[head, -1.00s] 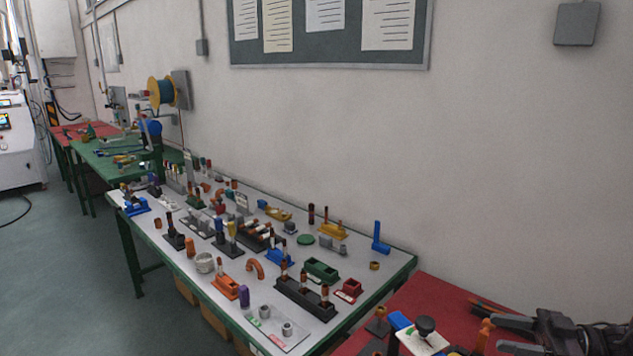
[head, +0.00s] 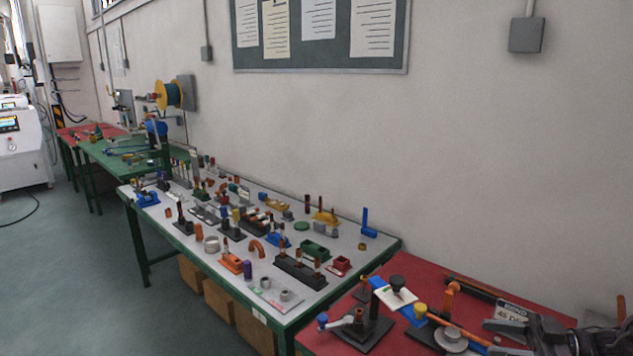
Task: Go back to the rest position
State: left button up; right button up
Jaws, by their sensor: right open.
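My right gripper (head: 508,338) shows at the lower right corner in the head view, over the right end of the red-topped table (head: 322,342). Its jaws are open and I see nothing held between them. A black and orange tool marked with a 45-degree label (head: 515,313) lies just behind it on the red top. Part of the gripper and its arm is cut off by the picture edge. My left gripper is not in view.
On the red top stand a black fixture (head: 358,332) and a white plate with a black knob (head: 395,290). The white-topped table (head: 215,262) beside it is crowded with small parts. A wall is behind. Open floor (head: 80,270) lies at the left.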

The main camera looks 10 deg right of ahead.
jog(key=a+f+m+t+h, duration=0.35)
jog(key=a+f+h, duration=0.75)
jog(key=a+f, duration=0.85)
jog(key=s+r+m+g+h, duration=0.2)
jog(key=s+m+g+h, duration=0.15)
jog(key=s, duration=0.45)
jog(key=s+r+m+g+h, duration=0.2)
jog(key=s+m+g, duration=0.25)
jog(key=s, duration=0.35)
jog(key=s+f+b+x, duration=0.15)
jog(key=s+x, duration=0.25)
jog(key=x, duration=1.2)
jog(key=s+a+b+x, duration=0.1)
jog(key=s+b+x, duration=0.2)
jog(key=x, duration=1.2)
pick_arm(q)
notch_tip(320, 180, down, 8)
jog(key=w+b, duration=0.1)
jog(key=b, duration=0.2)
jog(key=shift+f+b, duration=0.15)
jog(key=shift+b, duration=0.2)
pick_arm(e)
jog(key=s+d+f+g, duration=0.1)
jog(key=s+d+f, duration=0.2)
jog(key=s+f, duration=1.8)
notch_tip(320, 180, down, 3)
jog(key=shift+s+d+f+g, duration=0.2)
jog(key=shift+g, duration=0.15)
